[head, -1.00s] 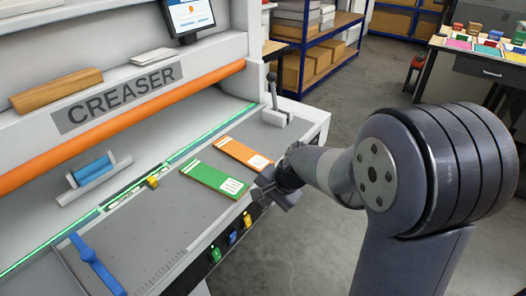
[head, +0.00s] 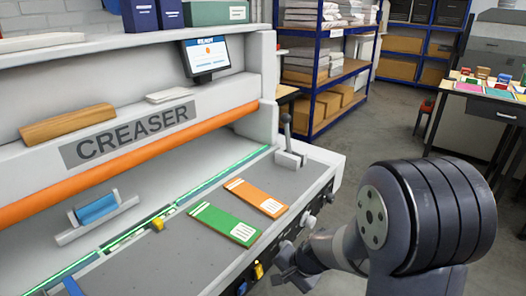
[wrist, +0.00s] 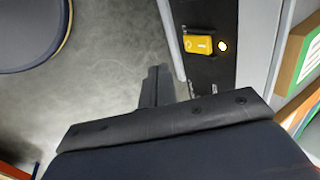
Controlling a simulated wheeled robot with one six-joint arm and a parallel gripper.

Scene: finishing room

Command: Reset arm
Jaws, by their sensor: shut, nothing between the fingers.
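My gripper (head: 291,279) is low in the head view, just off the front edge of the creaser machine (head: 150,95). It is shut and empty. In the wrist view my gripper (wrist: 157,82) shows as dark shut fingers over grey floor, beside the machine's black front panel. A yellow switch (wrist: 199,43) with a lit lamp sits on that panel. The switch also shows in the head view (head: 258,270), left of my gripper.
A green card (head: 225,223) and an orange card (head: 256,198) lie on the creaser bed. A lever (head: 288,140) stands at the bed's right end. Blue shelving (head: 325,85) and a table (head: 495,110) stand behind. Grey floor (head: 395,125) lies open between them.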

